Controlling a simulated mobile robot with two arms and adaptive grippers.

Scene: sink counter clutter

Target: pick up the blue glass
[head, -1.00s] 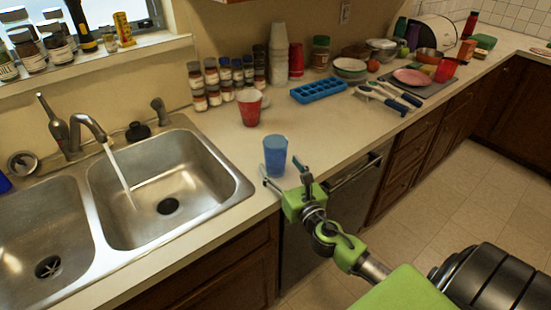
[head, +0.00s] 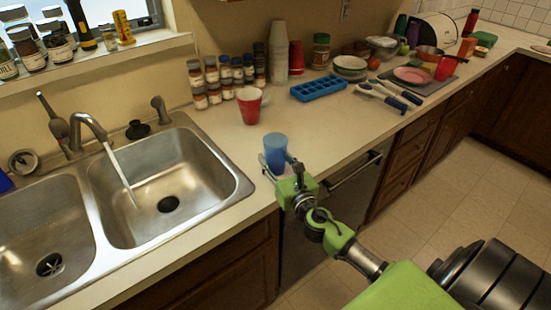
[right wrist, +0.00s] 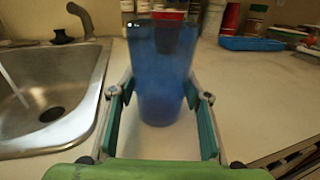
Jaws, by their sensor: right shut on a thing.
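The blue glass (head: 275,149) stands upright near the front edge of the counter, to the right of the sink. It also fills the middle of the right wrist view (right wrist: 160,75). My right gripper (head: 279,168) reaches in from the lower right and is shut on the glass. In the right wrist view its two teal-padded fingers (right wrist: 160,105) lie on either side of the glass's lower part. The glass's base appears to be on or very close to the counter. My left gripper does not show.
A red cup (head: 249,107) stands behind the glass. A double sink (head: 215,182) with running water is to the left. A blue ice tray (head: 318,89), spice jars (head: 213,82) and stacked cups (head: 279,55) are farther back.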

